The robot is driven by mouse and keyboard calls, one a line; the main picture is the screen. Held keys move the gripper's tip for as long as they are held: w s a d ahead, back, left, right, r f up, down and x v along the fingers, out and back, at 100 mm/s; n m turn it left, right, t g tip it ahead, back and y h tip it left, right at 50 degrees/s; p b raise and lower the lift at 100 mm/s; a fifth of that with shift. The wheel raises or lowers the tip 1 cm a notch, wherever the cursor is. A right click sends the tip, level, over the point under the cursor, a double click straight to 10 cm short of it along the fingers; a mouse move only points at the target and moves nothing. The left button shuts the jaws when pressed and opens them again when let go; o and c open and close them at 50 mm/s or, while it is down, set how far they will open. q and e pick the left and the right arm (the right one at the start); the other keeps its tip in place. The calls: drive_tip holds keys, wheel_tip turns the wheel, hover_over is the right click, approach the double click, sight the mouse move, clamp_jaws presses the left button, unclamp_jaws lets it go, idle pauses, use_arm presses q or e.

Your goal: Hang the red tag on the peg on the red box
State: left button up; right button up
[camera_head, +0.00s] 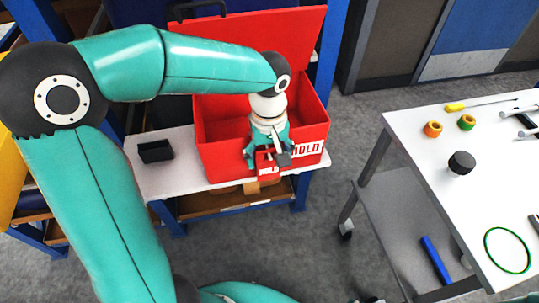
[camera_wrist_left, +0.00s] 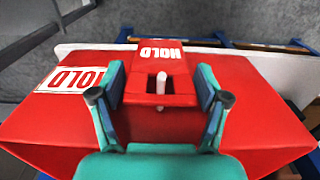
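The red box (camera_head: 226,155) stands open on a white-topped bench, lid raised at the back. The red tag (camera_head: 268,169), with white HOLD lettering, is at its front face. The pale peg (camera_wrist_left: 161,84) shows in the tag's slot, and a small part shows past the tag's near edge. How far the tag sits along the peg is unclear. In the head view my left gripper (camera_head: 268,158) points down there. My right gripper is not visible.
A small black tray (camera_head: 155,151) sits on the bench left of the box. A white table (camera_head: 430,160) at right holds orange and green rings, a black knob (camera_head: 461,163), a green hoop (camera_head: 507,250) and tools. Grey floor separates bench and table.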

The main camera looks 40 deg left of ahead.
use_arm(q)
drive_tip(key=shift+o, duration=0.5)
drive_tip(key=shift+r, duration=0.1)
wheel_tip(320, 180, up, 12)
drive_tip(key=shift+f, duration=0.15)
